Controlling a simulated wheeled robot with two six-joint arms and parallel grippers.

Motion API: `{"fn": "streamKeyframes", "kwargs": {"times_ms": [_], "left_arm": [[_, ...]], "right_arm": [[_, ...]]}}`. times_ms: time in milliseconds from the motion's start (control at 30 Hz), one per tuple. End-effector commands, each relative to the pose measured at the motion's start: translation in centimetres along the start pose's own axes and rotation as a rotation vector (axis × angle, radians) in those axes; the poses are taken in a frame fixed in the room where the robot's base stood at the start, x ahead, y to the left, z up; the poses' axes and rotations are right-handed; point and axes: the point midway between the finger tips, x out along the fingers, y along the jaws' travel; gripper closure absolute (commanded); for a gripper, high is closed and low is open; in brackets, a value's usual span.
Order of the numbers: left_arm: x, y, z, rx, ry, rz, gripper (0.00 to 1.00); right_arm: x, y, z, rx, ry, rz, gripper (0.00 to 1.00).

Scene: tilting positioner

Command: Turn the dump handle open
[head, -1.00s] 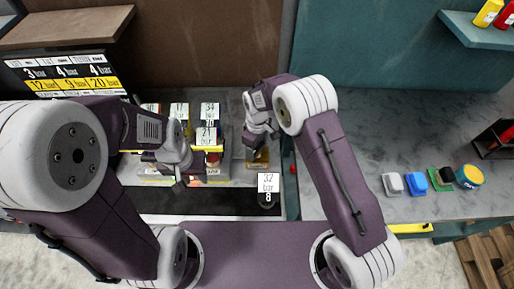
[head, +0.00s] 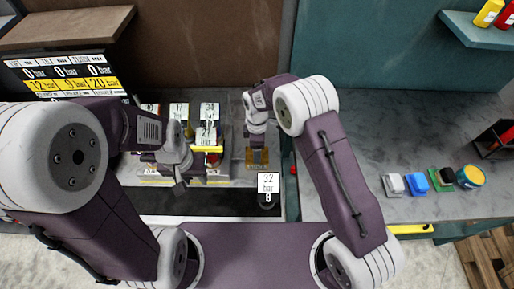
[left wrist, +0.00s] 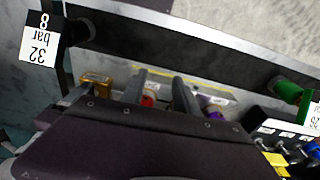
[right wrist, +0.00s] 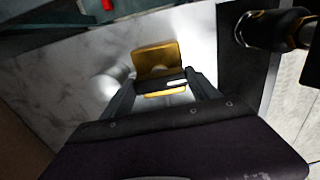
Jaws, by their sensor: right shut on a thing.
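A brass-yellow fitting (head: 257,163) stands at the right end of the bench recess, and it fills the middle of the right wrist view (right wrist: 155,58). My right gripper (head: 257,148) points down onto it. In the right wrist view its two fingers (right wrist: 163,92) are shut on a dark piece with a white mark (right wrist: 176,84), which appears to be the dump handle. The fingers hide much of it. My left gripper (head: 180,184) hangs over the left part of the recess. Its fingers (left wrist: 160,92) are apart with nothing seen between them but background.
A pressure board (head: 68,74) at the back left reads 0 bar in all three columns. Several white number tags stand behind my left gripper. A "32 bar 8" tag (head: 268,182) stands in front of the fitting. Coloured blocks (head: 418,183) sit on the right bench.

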Motion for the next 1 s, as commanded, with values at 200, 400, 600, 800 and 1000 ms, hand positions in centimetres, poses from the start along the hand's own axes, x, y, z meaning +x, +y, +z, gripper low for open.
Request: {"fn": "streamKeyframes", "kwargs": {"times_ms": [200, 400, 600, 800, 1000], "left_arm": [[-0.05, 0.00, -0.01, 0.000, 0.000, 0.000, 0.64], [-0.05, 0.00, 0.00, 0.000, 0.000, 0.000, 0.64], [-0.04, 0.00, 0.00, 0.000, 0.000, 0.000, 0.64], [-0.01, 0.00, 0.00, 0.000, 0.000, 0.000, 0.64], [0.00, 0.00, 0.00, 0.000, 0.000, 0.000, 0.64]], "right_arm": [[-0.26, 0.25, -0.10, -0.011, 0.003, 0.008, 0.71], [-0.27, 0.26, -0.10, -0.012, 0.003, 0.008, 0.71], [-0.20, 0.20, -0.07, -0.011, 0.002, 0.006, 0.09], [-0.10, 0.13, -0.03, -0.010, 0.001, 0.004, 0.09], [-0.05, 0.09, -0.01, -0.009, 0.001, 0.003, 0.09]]}}
